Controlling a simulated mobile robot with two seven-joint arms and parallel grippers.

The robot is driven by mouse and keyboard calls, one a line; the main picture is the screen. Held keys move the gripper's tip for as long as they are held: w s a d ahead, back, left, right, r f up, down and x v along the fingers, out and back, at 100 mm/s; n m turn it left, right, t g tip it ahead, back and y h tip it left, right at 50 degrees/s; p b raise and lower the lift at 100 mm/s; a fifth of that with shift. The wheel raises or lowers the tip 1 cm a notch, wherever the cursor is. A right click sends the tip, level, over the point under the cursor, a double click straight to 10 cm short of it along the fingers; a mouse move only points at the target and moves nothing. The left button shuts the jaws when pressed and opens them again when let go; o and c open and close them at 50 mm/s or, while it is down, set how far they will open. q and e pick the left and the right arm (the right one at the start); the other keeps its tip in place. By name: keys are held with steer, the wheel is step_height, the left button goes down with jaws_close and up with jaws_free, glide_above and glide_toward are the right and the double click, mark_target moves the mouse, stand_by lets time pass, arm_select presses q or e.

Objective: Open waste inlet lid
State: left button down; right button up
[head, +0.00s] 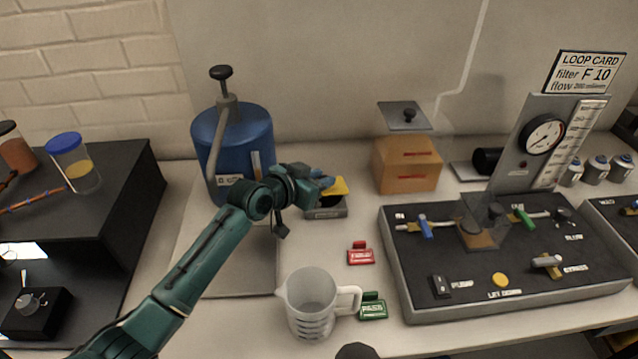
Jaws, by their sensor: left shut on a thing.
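The waste inlet (326,212) is a low grey box with a dark opening, on the table right of the blue tank. Its yellow lid (341,187) stands tilted up at the back of the opening, so part of the dark hole shows. My left gripper (324,181) is at the lid's left side, shut on the lid. The fingers partly hide the lid's left edge, so the exact grip is hard to see.
A blue tank (233,140) with a pump handle stands behind my left arm. An orange-brown box (406,168) stands right of the inlet. A red tag (360,255), a green tag (372,308) and a clear jug (312,300) lie in front. A black control panel (450,260) fills the right.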

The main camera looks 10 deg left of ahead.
arm_select(q)
steer(key=shift+w+a+r, duration=0.25)
steer(key=shift+w+r, duration=0.3)
steer(key=shift+w, duration=0.1)
steer(key=shift+w+a+r, duration=0.2)
steer(key=shift+w+r, duration=0.35)
steer(key=shift+w, duration=0.05)
steer(key=c, duration=1.2)
jaws_free()
steer(key=shift+f, duration=0.2)
steer(key=shift+s, duration=0.1)
steer(key=s+a+b, duration=0.2)
steer(key=s+a, duration=0.5)
steer(key=s, duration=0.4)
steer(key=shift+r, duration=0.25)
